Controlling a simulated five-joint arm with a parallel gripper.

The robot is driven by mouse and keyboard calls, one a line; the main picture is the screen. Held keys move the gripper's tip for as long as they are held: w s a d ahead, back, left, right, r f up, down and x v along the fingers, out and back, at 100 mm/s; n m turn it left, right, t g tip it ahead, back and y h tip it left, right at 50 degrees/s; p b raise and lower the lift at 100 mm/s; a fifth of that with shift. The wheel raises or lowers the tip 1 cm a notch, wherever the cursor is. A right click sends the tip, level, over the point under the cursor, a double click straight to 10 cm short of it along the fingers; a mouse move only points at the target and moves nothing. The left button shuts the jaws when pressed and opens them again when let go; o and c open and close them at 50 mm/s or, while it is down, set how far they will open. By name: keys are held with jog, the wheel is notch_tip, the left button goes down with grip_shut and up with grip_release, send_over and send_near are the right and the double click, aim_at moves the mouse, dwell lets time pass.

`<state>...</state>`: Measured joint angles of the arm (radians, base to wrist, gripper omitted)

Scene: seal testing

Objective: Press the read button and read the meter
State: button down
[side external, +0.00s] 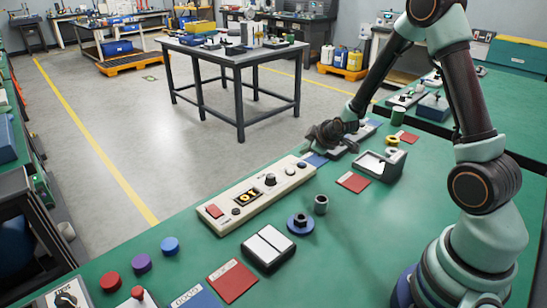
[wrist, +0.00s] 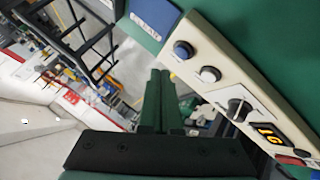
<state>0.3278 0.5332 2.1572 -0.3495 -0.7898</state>
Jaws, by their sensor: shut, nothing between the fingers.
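The meter is a long beige panel (side external: 258,195) on the green bench. Its dark display (side external: 248,197) shows amber digits that look like 01 in the side view. The display (wrist: 270,134) sits at the right of the wrist view, tilted. Along the panel are a red switch (side external: 214,211), a black knob (side external: 270,180), a white button (side external: 290,170) and a blue button (wrist: 183,50). I cannot read which one is the read button. My gripper (side external: 322,133) is shut and empty, above the bench beyond the panel's far end. Its dark green fingers (wrist: 160,74) show in the wrist view.
A blue label card (wrist: 156,18) lies beside the panel's blue-button end. A grey open-topped holder (side external: 380,166) and a red card (side external: 354,182) are right of the gripper.

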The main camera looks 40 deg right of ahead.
jog(key=shift+r, duration=1.65)
jog(key=s+a+r+m+g+y, duration=0.1)
jog(key=s+a+r+m+y, duration=0.1)
jog(key=s+a+r, duration=0.6)
jog(key=s+a+r+m+g+y, duration=0.1)
jog(key=s+a+r+m+g, duration=0.1)
jog(key=s+a+r, duration=0.5)
jog(key=s+a+m, duration=0.1)
jog(key=s, duration=0.3)
jog(key=shift+r, duration=0.15)
jog(key=shift+w, duration=0.1)
dwell(0.4)
